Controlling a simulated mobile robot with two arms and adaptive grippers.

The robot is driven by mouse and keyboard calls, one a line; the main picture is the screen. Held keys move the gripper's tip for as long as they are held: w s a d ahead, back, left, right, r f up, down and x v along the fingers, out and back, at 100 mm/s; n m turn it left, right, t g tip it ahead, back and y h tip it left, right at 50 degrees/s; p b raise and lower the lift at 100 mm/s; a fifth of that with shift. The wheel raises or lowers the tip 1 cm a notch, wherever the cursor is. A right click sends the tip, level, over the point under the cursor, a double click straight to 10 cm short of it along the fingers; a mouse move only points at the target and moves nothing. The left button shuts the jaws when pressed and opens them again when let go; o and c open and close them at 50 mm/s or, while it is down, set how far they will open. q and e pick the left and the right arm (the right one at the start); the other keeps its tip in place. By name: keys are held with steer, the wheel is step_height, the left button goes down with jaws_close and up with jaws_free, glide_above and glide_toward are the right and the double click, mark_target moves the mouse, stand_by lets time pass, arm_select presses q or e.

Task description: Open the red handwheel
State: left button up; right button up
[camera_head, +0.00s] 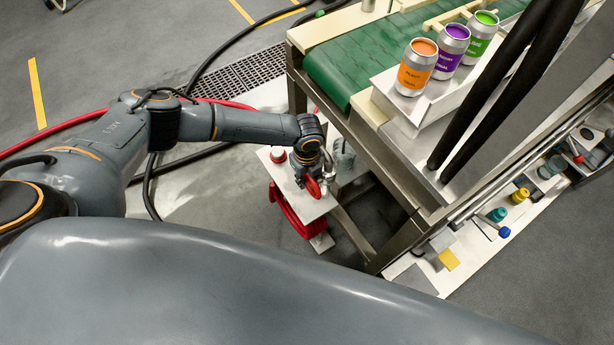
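The red handwheel (313,188) sits low beside the conveyor frame, at a small white panel (308,208). My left arm reaches in from the left, and its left gripper (308,172) is down at the handwheel, just above it in the picture. The fingers are small, dark and partly hidden by the wrist. I cannot tell whether they touch the wheel or how far apart they are. A silvery fitting (328,168) stands right beside the gripper. My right gripper does not show.
The green conveyor (345,70) rises behind. Three cans, orange (416,68), purple (451,50) and green (480,38), stand at its right. Hoses cross the floor.

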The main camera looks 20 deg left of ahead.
arm_select(q)
jaws_close()
steer(key=shift+f+g+h+b, duration=0.3)
steer(key=shift+f+h+b, duration=0.1)
steer(key=shift+b, duration=0.55)
steer(key=g+h+b, duration=0.2)
steer(key=b, duration=0.4)
steer(key=f+g+h+b, duration=0.1)
steer(key=g+h+b, duration=0.1)
steer(key=b, duration=0.5)
steer(key=shift+d+f+h, duration=0.1)
steer(key=shift+h, duration=0.7)
steer(key=shift+r+g+h+b, duration=0.3)
steer(key=shift+g+b, duration=0.2)
steer(key=shift+b, duration=0.55)
